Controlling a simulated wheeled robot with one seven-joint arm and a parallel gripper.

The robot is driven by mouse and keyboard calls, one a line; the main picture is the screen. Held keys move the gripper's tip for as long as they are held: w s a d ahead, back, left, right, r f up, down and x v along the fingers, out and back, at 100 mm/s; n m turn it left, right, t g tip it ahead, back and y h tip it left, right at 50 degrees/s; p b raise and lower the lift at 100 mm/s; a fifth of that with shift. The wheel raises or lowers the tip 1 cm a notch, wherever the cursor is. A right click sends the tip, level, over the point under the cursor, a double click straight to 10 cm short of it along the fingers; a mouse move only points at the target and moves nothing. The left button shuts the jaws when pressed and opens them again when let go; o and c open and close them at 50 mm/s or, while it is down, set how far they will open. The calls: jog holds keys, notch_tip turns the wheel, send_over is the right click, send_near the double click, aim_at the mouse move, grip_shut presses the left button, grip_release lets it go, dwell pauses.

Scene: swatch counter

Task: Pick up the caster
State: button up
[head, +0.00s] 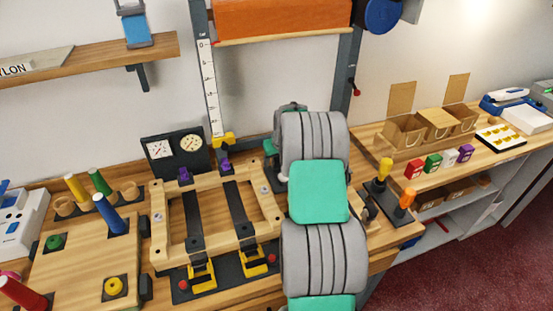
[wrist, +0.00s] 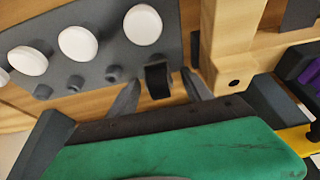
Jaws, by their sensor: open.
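The caster (wrist: 157,80) appears to be the small black wheel-like piece in the wrist view, at the edge of a dark grey panel (wrist: 103,58). My gripper (wrist: 160,88) is open, with one grey finger to the left of the caster and the other to the right. The caster lies between or just beyond the fingertips; I cannot tell the exact depth. No grip on it shows. In the head view my own arm hides the gripper and the caster.
White discs (wrist: 78,43) and small grey knobs sit on the panel beside the caster. A wooden frame (wrist: 230,45) stands close to the right finger; it also shows in the head view (head: 160,215). Gauges (head: 175,155) stand behind it. Orange and yellow-handled tools (head: 385,170) stand right of my arm.

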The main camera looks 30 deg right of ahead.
jog(key=shift+c, duration=0.5)
grip_shut()
